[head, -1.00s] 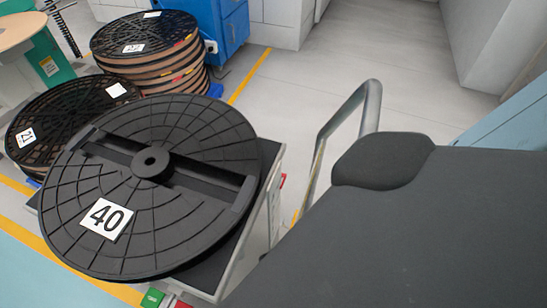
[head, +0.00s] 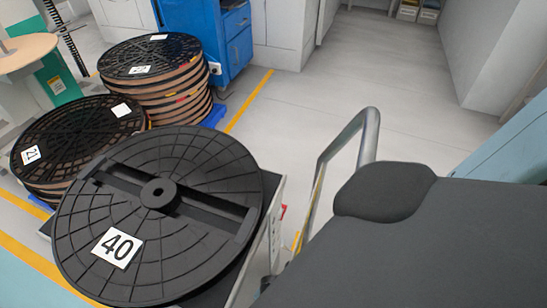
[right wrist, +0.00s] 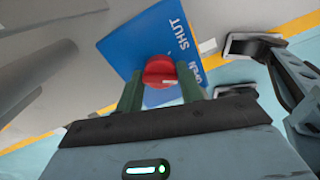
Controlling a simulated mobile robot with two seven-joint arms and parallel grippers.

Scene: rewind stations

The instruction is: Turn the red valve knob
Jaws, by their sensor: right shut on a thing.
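The red valve knob (right wrist: 160,71) shows in the right wrist view, in front of a blue plate (right wrist: 122,46) with the white word SHUT and other partly hidden lettering. My right gripper (right wrist: 160,84) has its two green fingers on either side of the knob and is shut on it. A light mark shows on the knob's lower right part. The head view shows neither the knob nor my right gripper. My left gripper is not seen in either view.
In the head view a large black reel marked 40 (head: 90,200) lies on a cart with a grey tubular handle (head: 322,170). Stacked reels (head: 165,85) and a reel marked 21 (head: 60,130) stand behind it. Open floor (head: 350,75) lies beyond the handle.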

